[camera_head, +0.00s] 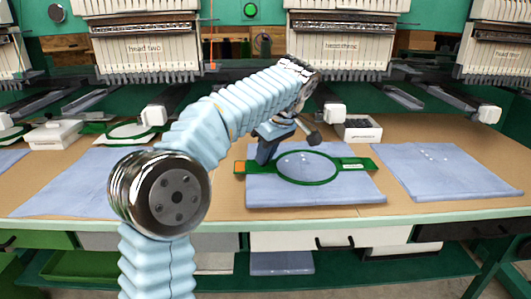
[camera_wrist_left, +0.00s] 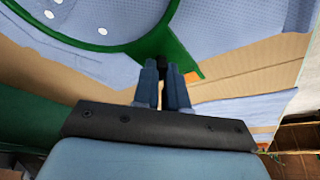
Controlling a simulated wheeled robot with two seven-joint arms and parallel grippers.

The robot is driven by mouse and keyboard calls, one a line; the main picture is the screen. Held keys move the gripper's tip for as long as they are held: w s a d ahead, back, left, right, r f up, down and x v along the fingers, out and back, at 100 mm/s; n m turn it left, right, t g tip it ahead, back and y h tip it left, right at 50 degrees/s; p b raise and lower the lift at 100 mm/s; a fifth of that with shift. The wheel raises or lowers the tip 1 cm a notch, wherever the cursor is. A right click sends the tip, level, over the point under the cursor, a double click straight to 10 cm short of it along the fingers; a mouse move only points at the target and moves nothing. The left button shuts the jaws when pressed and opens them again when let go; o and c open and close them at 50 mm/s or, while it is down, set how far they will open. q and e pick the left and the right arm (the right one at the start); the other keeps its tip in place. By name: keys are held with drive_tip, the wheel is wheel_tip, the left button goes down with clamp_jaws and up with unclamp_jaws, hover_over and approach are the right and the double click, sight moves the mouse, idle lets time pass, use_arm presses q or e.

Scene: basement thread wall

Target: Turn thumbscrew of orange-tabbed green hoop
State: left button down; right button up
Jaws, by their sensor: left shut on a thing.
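The green hoop (camera_head: 308,185) lies flat on a folded blue cloth (camera_head: 320,197) at the middle of the table. Its orange tab (camera_head: 240,167) shows at the hoop's left end. My left gripper (camera_head: 265,158) reaches down at the hoop's left side, between ring and tab. In the left wrist view its two blue fingers (camera_wrist_left: 163,70) are shut on a small dark thumbscrew (camera_wrist_left: 162,64) beside the green rim (camera_wrist_left: 120,46). The fingers hide most of the thumbscrew. My right gripper is not in view.
Another folded blue cloth (camera_head: 455,172) lies to the right. A white box with dark contents (camera_head: 358,130) stands behind the hoop. Machine heads (camera_head: 340,45) hang along the back. Another green hoop (camera_head: 130,131) sits at the back left.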

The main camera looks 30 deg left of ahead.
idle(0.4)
use_arm(q)
drive_tip(key=c, duration=1.2)
unclamp_jaws()
drive_tip(key=shift+o, duration=0.2)
drive_tip(key=shift+r, duration=0.1)
